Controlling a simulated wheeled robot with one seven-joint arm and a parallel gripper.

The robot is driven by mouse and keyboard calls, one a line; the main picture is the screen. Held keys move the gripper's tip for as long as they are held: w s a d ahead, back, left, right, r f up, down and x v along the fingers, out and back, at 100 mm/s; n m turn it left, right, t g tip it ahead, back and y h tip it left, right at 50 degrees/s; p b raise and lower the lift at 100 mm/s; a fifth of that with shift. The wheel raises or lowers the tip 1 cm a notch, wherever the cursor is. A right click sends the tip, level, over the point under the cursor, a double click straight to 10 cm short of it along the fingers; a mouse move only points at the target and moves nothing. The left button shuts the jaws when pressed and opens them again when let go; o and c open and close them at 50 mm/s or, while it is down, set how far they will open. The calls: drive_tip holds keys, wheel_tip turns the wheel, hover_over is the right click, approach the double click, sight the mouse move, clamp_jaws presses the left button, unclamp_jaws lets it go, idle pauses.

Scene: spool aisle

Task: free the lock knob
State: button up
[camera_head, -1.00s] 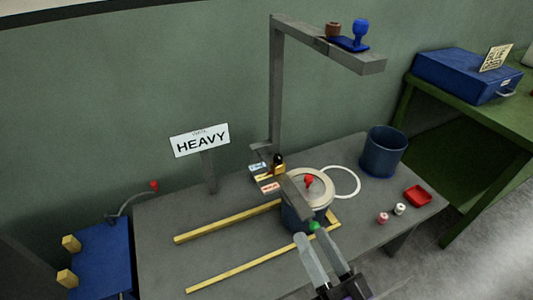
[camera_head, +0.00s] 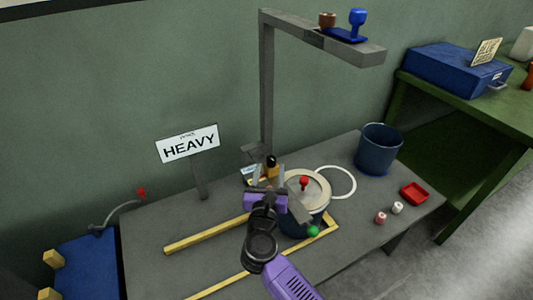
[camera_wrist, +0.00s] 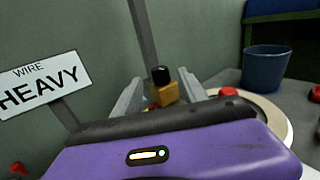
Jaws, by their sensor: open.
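A black round knob (camera_head: 271,160) sits on a small brass-yellow block (camera_wrist: 163,94) at the foot of the grey post. The knob also shows in the wrist view (camera_wrist: 161,75), upright and centred between my fingers. My gripper (camera_head: 268,177) is open, its fingers pointing toward the block. The fingers stand on either side of the knob and block in the wrist view; I cannot tell whether they touch. A round blue pot (camera_head: 293,222) with a pale lid (camera_head: 318,188) and a red knob (camera_head: 304,182) stands just right of my gripper.
A grey post with an overhanging arm (camera_head: 345,48) rises behind the block. A HEAVY sign (camera_head: 188,144) stands left. Yellow rails (camera_head: 208,233) lie on the table. A blue bucket (camera_head: 379,150), red tray (camera_head: 414,193) and small spools (camera_head: 381,218) are right.

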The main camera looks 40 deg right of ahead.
sight(272, 157)
drive_tip(key=shift+x, duration=3.95)
clamp_jaws()
